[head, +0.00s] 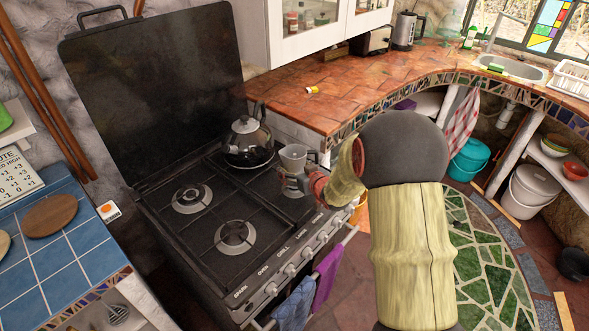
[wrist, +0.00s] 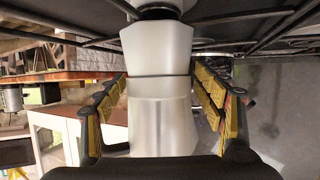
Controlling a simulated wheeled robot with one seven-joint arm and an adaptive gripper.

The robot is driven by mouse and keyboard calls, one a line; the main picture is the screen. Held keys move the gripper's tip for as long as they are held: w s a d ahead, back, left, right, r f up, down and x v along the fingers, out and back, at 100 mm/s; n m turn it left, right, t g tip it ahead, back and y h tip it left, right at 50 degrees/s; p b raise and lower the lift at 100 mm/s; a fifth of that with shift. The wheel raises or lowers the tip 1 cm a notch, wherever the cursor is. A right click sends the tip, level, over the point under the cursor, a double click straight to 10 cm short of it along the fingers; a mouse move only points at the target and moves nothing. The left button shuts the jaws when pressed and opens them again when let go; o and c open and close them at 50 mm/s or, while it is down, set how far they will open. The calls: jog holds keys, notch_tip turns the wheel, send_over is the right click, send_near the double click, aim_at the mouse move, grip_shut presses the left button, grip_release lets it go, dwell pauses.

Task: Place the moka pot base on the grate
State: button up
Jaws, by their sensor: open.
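A silver, faceted moka pot piece (head: 294,155) stands upright at the front right burner of the black stove grate (head: 205,220). In the wrist view the silver piece (wrist: 160,105) fills the middle, with its burner end at the top of the picture against the dark grate bars (wrist: 240,25). My gripper (head: 292,182) is at the piece, partly hiding its lower part in the head view. In the wrist view the yellow-padded fingers of my gripper (wrist: 160,95) are open, one on each side of the piece. Whether either pad touches it is hard to tell.
A dark kettle (head: 248,138) stands on the back right burner, close behind the silver piece. The two left burners (head: 235,235) are empty. The raised stove lid (head: 155,90) stands at the back. Towels (head: 295,305) hang at the oven front. A tiled counter (head: 330,90) adjoins on the right.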

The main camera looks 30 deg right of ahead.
jog(key=shift+r, duration=0.25)
jog(key=p+v, duration=0.4)
jog(key=v, duration=0.8)
jog(key=s+a+r+g+h, duration=0.1)
jog(key=s+a+r+g, duration=0.15)
jog(key=r, duration=0.25)
jog(key=s+a+r+g+h, duration=0.1)
jog(key=s+a+r+h, duration=0.1)
jog(key=s+a+r, duration=0.3)
jog(key=s+a+r+g+y, duration=0.1)
jog(key=s+a+r+g, duration=0.1)
jog(key=s+a, duration=0.3)
jog(key=s+a+r+g+y, duration=0.2)
jog(key=s+a, duration=0.4)
jog(key=s, duration=0.8)
jog(key=shift+s+a+r, duration=0.3)
jog(key=shift+s+r, duration=0.05)
jog(key=shift+r, duration=0.3)
